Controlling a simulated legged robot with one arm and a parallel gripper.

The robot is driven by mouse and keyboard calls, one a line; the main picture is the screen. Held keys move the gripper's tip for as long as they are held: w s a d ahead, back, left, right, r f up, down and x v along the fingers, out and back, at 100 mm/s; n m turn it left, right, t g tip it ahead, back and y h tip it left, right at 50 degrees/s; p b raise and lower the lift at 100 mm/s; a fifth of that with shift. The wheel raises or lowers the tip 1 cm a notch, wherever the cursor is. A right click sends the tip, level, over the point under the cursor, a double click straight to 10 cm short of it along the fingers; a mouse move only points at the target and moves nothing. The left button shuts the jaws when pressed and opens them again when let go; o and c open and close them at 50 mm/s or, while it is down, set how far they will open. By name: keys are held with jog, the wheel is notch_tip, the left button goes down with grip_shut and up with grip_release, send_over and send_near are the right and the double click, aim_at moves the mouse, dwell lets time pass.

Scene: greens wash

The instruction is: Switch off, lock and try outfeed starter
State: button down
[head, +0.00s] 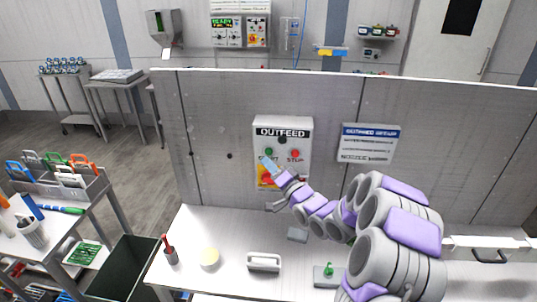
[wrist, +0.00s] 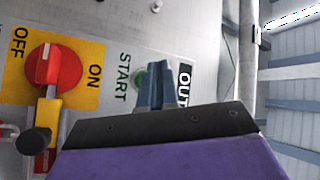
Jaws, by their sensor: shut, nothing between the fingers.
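The grey outfeed starter box (head: 302,130) is mounted on the upright panel. It has a green START button (head: 268,153), a red STOP button (head: 295,154) and a red rotary switch on a yellow plate. In the wrist view the red knob (wrist: 55,66) sits between the words OFF and ON; I cannot surely tell which it points to. A yellow strip (wrist: 54,118) extends from beside the knob. My gripper (head: 268,165) is shut and empty, its blue-grey fingertips (wrist: 155,85) at the green START button (wrist: 139,78) and partly covering it. I cannot tell whether they touch it.
A dark green bin (head: 125,270) stands left. A sign (head: 368,143) hangs right of the box.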

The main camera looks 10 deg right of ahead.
jog(key=s, duration=0.1)
jog(key=s+a, duration=0.1)
jog(key=shift+s+b, duration=0.3)
jog(key=shift+s, duration=0.1)
dwell(0.4)
jog(key=s+d+f+n+g+h+b, duration=0.1)
jog(key=s+f+g+h, duration=0.2)
jog(key=s, duration=0.4)
jog(key=s+d+f+n+g+h+b, duration=0.1)
jog(key=s+n+g+h, duration=0.15)
jog(key=s+g, duration=0.35)
jog(key=s+d+f+n+g+h+b, duration=0.1)
jog(key=s+f+g+h, duration=0.25)
jog(key=s, duration=0.45)
jog(key=s+a+r+n+g+b, duration=0.1)
jog(key=s+g, duration=0.7)
jog(key=s, duration=2.1)
jog(key=shift+s+a+r+n, duration=0.2)
jog(key=shift+a+n, duration=0.25)
jog(key=shift+a, duration=0.65)
